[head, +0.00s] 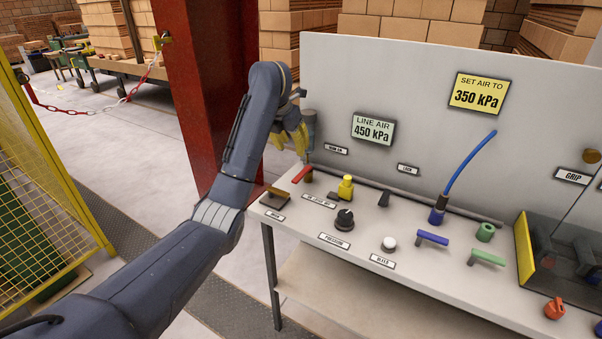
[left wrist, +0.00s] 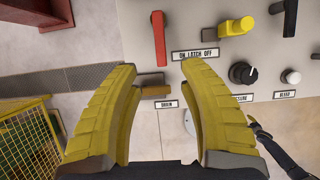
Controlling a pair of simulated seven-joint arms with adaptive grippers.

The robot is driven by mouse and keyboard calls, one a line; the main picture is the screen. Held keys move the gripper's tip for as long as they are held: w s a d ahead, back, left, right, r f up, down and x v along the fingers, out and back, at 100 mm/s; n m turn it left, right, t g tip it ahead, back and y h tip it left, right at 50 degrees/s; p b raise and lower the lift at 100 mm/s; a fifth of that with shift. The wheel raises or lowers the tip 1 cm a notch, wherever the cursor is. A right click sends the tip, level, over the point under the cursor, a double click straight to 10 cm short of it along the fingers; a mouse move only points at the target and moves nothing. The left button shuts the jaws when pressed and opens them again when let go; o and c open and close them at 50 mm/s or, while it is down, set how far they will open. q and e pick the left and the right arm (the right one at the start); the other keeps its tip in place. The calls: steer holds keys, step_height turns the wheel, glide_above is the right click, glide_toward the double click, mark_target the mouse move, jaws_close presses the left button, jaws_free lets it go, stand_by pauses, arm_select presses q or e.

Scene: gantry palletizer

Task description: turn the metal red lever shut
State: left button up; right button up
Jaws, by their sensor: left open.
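The red lever (head: 301,174) is at the left end of the grey bench, near the back panel. In the left wrist view the red lever (left wrist: 158,40) lies lengthwise up the picture, just beyond the fingertips and between their lines. My left gripper (head: 297,133) is over that end of the bench, above the lever, partly hidden by its own arm in the head view. In the left wrist view its yellow fingers (left wrist: 158,66) are spread with nothing between them. A dark arm part, apparently my right one (left wrist: 280,145), shows at lower right; its fingers are unclear.
A yellow knob (head: 345,187), a black dial (head: 344,220) and a brown drain handle (head: 274,197) stand close to the lever. A blue hose (head: 470,160) rises further right. The upright panel (head: 420,90) bounds the bench behind. Open floor lies left.

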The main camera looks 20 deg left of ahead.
mark_target(301, 174)
arm_select(q)
steer(key=x, duration=1.3)
steer(key=shift+f, duration=0.4)
steer(key=shift+c, duration=0.3)
jaws_close()
steer(key=shift+a, duration=0.1)
